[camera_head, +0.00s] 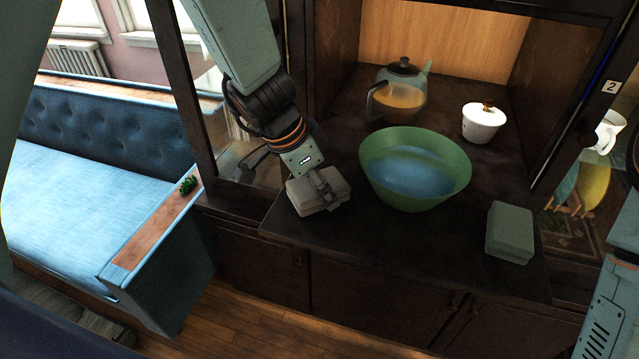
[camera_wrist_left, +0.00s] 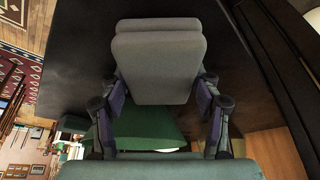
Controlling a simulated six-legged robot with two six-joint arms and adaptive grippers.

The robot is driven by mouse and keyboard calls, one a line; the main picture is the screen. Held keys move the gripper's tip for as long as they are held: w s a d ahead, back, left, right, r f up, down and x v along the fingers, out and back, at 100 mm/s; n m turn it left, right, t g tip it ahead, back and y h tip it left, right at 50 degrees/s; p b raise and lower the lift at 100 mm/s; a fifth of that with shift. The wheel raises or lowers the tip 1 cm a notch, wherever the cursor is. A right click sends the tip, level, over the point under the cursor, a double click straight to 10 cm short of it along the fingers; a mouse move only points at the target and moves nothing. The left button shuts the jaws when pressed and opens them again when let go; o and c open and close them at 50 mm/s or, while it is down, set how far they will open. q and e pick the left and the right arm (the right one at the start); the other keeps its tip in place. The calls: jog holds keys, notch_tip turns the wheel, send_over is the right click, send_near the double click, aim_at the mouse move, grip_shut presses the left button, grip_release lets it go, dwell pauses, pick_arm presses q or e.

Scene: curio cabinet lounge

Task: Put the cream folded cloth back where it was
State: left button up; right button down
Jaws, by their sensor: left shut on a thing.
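The cream folded cloth (camera_head: 304,198) is a thick, greyish-cream folded block at the left front part of the dark cabinet counter (camera_head: 380,262). My left gripper (camera_head: 325,184) reaches down from above and is shut on it. In the left wrist view the cloth (camera_wrist_left: 158,68) sits between the two fingers (camera_wrist_left: 160,100), which touch its sides. I cannot tell whether its underside touches the counter. My right arm shows only in part at the right edge, and its gripper is out of the picture.
A green bowl (camera_head: 415,145) with a blue inside stands just right of the cloth. Behind it are a glass teapot (camera_head: 400,98) and a white lidded pot (camera_head: 483,124). A grey-green folded cloth (camera_head: 510,232) lies at the right. The counter front between the cloths is clear. A blue sofa (camera_head: 80,215) stands left.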

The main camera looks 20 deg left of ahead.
pick_arm(q)
jog(key=shift+a+f, duration=0.15)
jog(key=shift+f, duration=0.05)
jog(key=o, duration=1.3)
jog(key=shift+w+a, duration=0.1)
jog(key=shift+w, duration=0.05)
jog(key=shift+o, duration=1.2)
jog(key=shift+d+r, duration=0.1)
jog(key=shift+d, duration=0.15)
jog(key=shift+a+r+p, duration=0.15)
jog(key=shift+a+p, duration=0.05)
jog(key=shift+p, duration=0.1)
jog(key=p+v, duration=0.1)
jog(key=v, duration=0.9)
jog(key=shift+r+p, duration=0.2)
jog(key=shift+p, duration=0.2)
jog(key=shift+s+a+r, duration=0.2)
jog(key=shift+s+r, duration=0.05)
jog(key=shift+r, duration=0.4)
